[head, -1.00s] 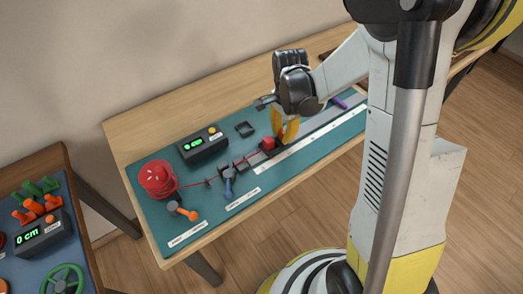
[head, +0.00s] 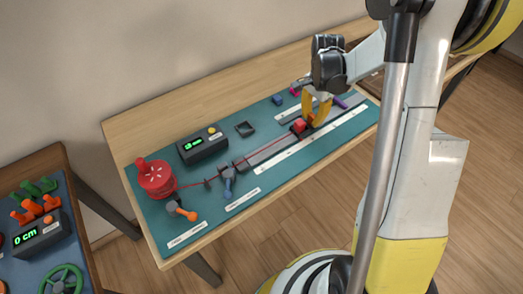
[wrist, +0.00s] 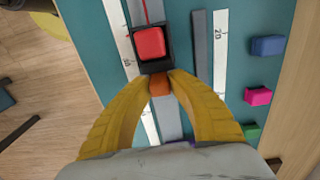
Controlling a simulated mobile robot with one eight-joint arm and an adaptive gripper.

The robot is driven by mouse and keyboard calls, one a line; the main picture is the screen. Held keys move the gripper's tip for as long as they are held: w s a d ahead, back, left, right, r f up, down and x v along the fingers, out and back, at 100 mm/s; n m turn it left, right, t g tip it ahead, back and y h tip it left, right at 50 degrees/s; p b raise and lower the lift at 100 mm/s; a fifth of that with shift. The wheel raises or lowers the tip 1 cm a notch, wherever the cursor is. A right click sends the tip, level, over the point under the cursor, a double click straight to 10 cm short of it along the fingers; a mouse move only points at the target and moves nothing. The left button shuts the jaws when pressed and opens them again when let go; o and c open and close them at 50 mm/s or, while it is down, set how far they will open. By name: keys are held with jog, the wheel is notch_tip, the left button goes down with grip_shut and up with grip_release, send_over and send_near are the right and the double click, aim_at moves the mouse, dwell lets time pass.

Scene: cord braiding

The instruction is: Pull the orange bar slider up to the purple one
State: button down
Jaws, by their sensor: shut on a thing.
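My gripper (head: 312,118) is shut on the orange bar slider (wrist: 160,85), which shows between the yellow fingertips in the wrist view. In the head view the fingers mostly hide it. A carriage with a red block (wrist: 150,43) sits on the rail against the orange slider; the red block also shows in the head view (head: 299,125). The purple slider (head: 340,101) is farther along the same rail, to the right of my fingers. In the wrist view only a purple sliver (wrist: 180,143) shows by the gripper's body. A gap of bare rail lies between orange and purple.
A red cord runs from the red spool (head: 156,178) to the carriage. A display box (head: 203,146), a black square holder (head: 245,129) and an orange-knobbed lever (head: 182,211) stand on the teal mat. Blue (wrist: 268,46) and pink (wrist: 258,96) blocks sit beside a second scale.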

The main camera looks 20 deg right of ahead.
aim_at(339, 109)
jog(key=shift+w+d, duration=0.3)
jog(key=shift+d, duration=0.6)
jog(key=shift+w+d, duration=0.25)
jog(key=shift+d, duration=0.65)
jog(key=shift+w+d, duration=0.3)
jog(key=shift+d, duration=0.6)
jog(key=shift+w+d, duration=0.4)
jog(key=shift+d, duration=0.85)
jog(key=shift+w+d, duration=0.4)
jog(key=shift+d, duration=0.9)
jog(key=shift+w+d, duration=0.4)
jog(key=shift+d, duration=0.85)
jog(key=c, duration=1.3)
grip_release()
jog(key=shift+o, duration=0.2)
